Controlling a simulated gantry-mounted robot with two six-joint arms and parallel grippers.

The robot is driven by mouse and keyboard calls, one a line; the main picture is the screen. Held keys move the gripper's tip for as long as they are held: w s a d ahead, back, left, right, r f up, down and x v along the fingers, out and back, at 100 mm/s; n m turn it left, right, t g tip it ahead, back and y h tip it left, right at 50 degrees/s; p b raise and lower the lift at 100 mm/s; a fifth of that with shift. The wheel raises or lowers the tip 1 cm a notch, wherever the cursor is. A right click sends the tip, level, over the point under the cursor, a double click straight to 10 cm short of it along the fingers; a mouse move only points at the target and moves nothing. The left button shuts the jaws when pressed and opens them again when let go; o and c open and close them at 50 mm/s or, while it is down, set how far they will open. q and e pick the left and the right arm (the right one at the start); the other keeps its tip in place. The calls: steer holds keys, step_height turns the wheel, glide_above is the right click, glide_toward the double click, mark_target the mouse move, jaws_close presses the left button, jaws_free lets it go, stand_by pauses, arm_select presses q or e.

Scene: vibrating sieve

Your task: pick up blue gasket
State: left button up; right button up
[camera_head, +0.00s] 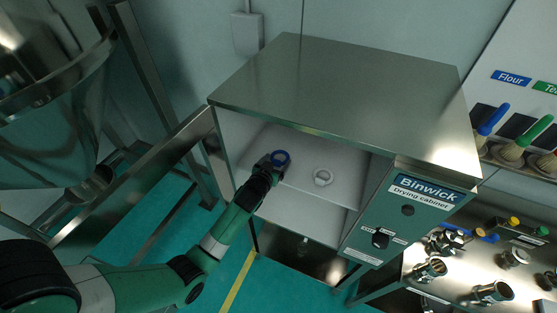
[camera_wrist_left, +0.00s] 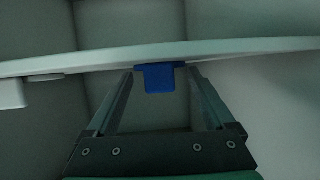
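In the left wrist view, a blue tab of the gasket (camera_wrist_left: 160,78) sits between my left gripper's fingertips, against the pale shelf edge. My left gripper (camera_head: 272,162) reaches into the cabinet from the front left, right at the blue gasket. Its fingers (camera_wrist_left: 161,80) are apart, with gaps beside the narrow part of the tab. Whether the fingertips touch the gasket's wider part, I cannot tell. My right gripper is not in view.
A steel frame (camera_head: 130,200) stands at the left. Brushes (camera_head: 512,152) hang at the right.

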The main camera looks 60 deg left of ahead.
arm_select(q)
steer(key=c, duration=1)
steer(key=shift+o, duration=0.2)
